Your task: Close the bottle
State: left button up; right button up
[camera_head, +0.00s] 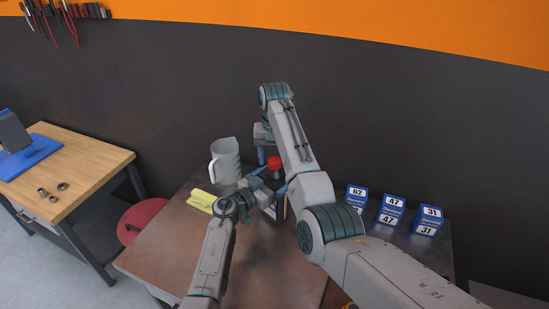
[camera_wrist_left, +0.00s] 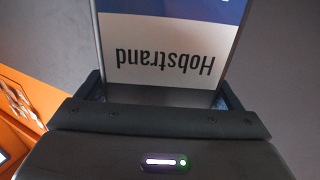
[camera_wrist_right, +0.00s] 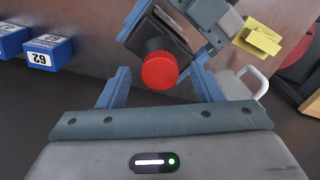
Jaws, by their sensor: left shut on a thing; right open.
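The bottle (camera_wrist_left: 165,50) fills the left wrist view, with a white and blue label reading "Hobstrand" upside down. My left gripper (camera_head: 268,197) is shut on the bottle's body; in the left wrist view its fingers sit on both sides. A red cap (camera_head: 274,163) is at the bottle's top, below my right gripper in the head view. In the right wrist view the red cap (camera_wrist_right: 160,70) lies between the open fingers of my right gripper (camera_wrist_right: 160,82), apart from both. I cannot tell how tightly the cap sits. My right arm hides part of the bottle.
Several blue numbered boxes (camera_head: 391,209) stand at the right. A red stool (camera_head: 140,218) and a wooden workbench (camera_head: 75,170) are farther left.

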pick_arm(q)
jog(key=shift+f, duration=0.1)
pick_arm(e)
notch_tip(320, 180, up, 7)
jog(key=shift+f, duration=0.1)
pick_arm(q)
jog(key=o, duration=1.7)
pick_arm(e)
jog(key=shift+f+b, duration=0.55)
jog(key=shift+b, duration=0.05)
pick_arm(q)
jog(key=v, duration=1)
jog(key=shift+s+a, duration=0.25)
jog(key=shift+a, duration=0.05)
pick_arm(e)
jog(key=shift+f, duration=0.1)
